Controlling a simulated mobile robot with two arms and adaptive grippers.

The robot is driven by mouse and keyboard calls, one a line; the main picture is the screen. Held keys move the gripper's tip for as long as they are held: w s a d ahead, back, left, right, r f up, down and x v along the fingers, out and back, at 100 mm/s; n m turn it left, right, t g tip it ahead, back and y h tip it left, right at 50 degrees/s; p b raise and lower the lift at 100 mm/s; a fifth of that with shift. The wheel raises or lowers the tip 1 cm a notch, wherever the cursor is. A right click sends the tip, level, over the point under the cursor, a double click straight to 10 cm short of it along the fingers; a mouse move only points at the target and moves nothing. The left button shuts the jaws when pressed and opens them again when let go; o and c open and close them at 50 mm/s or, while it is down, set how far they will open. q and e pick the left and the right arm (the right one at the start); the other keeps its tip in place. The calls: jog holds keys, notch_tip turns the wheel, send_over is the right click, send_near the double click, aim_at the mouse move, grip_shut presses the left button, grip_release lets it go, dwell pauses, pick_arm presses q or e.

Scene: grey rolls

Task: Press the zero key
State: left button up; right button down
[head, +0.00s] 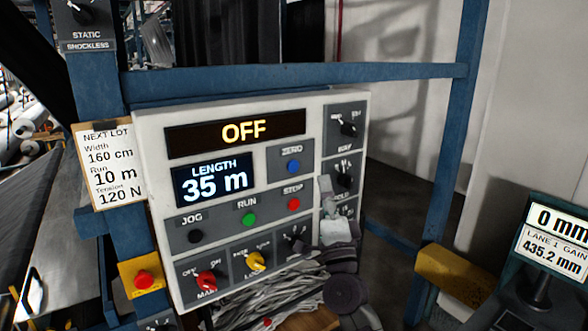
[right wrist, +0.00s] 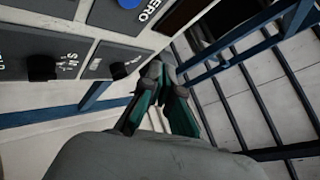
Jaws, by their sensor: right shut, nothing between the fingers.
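The zero key is a round blue button (head: 293,166) under the ZERO label on the white control panel (head: 150,150). In the right wrist view, part of the blue button (right wrist: 128,3) shows at the top edge. My right gripper (head: 326,186) is shut and empty, pointing up in front of the panel's right side. It is below and to the right of the blue button, apart from it. In the right wrist view its fingertips (right wrist: 160,76) are together, close to a black selector knob (right wrist: 122,68). My left gripper is not in view.
The panel display reads OFF (head: 243,132) and the length screen (head: 213,181) reads 35 m. A red STOP button (head: 293,204), a green RUN button (head: 249,219) and a black JOG button (head: 195,236) lie nearby. A blue frame bar (head: 300,76) crosses above the panel.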

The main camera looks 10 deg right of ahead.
aim_at(293, 166)
jog(key=shift+w+a+b, duration=0.45)
jog(key=shift+w+b, duration=0.2)
jog(key=shift+w, duration=0.6)
jog(key=shift+w+a+b, duration=0.4)
jog(key=shift+w+b, duration=0.2)
jog(key=shift+w, duration=0.6)
jog(key=shift+w+a+b, duration=0.45)
jog(key=shift+w+b, duration=0.2)
jog(key=shift+w, duration=0.6)
jog(key=shift+w+a+b, duration=0.15)
jog(key=shift+w+b, duration=0.2)
jog(key=shift+w, duration=0.05)
jog(key=shift+w+a+b, duration=0.15)
jog(key=shift+w+b, duration=0.2)
jog(key=shift+s, duration=0.1)
jog(key=shift+s+p, duration=0.3)
jog(key=shift+p, duration=0.1)
jog(key=shift+s+d, duration=0.3)
jog(key=shift+s, duration=0.1)
